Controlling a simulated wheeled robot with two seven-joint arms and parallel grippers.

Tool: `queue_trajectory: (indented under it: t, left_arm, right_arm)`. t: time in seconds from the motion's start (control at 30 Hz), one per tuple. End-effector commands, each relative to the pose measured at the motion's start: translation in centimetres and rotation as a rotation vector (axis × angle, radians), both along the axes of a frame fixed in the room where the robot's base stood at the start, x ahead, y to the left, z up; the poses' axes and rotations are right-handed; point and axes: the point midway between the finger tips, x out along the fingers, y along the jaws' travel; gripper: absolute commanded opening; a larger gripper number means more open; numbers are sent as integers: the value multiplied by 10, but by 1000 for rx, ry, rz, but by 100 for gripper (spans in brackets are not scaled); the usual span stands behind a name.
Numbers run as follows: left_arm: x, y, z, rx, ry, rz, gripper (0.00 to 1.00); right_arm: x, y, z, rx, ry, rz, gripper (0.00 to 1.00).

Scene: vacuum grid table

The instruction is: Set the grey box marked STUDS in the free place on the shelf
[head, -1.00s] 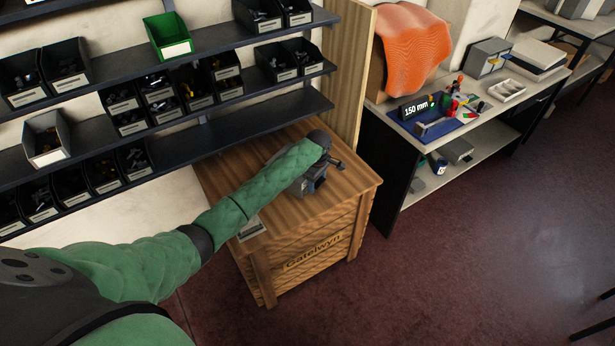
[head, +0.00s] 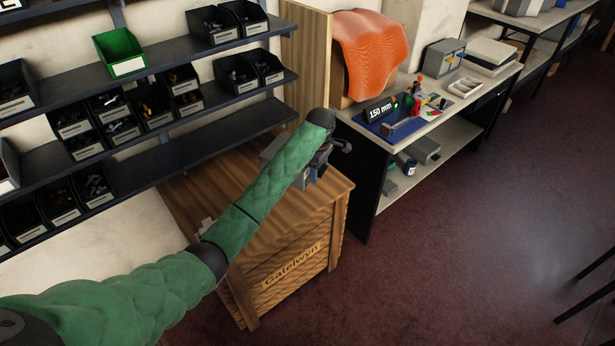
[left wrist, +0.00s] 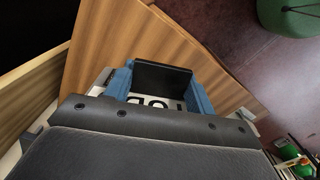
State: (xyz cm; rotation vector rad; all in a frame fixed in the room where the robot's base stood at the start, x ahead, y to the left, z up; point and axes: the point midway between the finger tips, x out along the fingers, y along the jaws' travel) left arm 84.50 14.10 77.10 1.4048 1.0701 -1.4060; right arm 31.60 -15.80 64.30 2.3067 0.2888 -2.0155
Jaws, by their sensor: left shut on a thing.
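My left gripper (head: 325,150) is over the top of a wooden crate, shut on a grey box (head: 270,148). In the head view my green arm covers much of the box and its marking cannot be read. In the left wrist view the blue fingers (left wrist: 172,90) stand on both sides of the box (left wrist: 163,77), and part of a white label with dark letters shows. The shelf (head: 215,143) at the left has a bare stretch on its lower right board. My right gripper is not in view.
The crate (head: 290,275) marked Gatelwyn stands below the shelf's right end. A wooden panel (head: 307,65) rises beside the shelf. A green bin (head: 120,52) and several black bins fill other shelf places. A workbench (head: 440,110) stands to the right; open floor lies in front.

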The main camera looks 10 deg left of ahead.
Motion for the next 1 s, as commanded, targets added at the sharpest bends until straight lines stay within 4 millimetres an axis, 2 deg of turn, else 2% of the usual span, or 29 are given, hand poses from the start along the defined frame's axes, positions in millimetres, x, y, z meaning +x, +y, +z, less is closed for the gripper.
queue_trajectory:
  t: [0.1, 0.33, 0.57, 0.67, 0.8, 0.9, 1.0]
  left_arm:
    - [3, -7, 5, -1, -3, 0, 7]
    - [3, -9, 8, -1, -2, -32, 7]
    - [1, -16, 10, 0, -3, -234, 7]
    - [-4, -32, 28, 1, -6, -379, 7]
    - [-21, -62, 63, 3, -7, -620, 7]
    - [-42, -70, 88, 5, -6, -800, 7]
    - [-57, -70, 98, 6, -3, -899, 7]
  right_arm:
    - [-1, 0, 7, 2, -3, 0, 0]
    - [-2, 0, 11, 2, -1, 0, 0]
    - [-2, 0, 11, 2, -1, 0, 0]
    - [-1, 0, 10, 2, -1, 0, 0]
    - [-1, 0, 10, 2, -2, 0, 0]
    - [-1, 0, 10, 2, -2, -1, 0]
    - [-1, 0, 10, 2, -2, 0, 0]
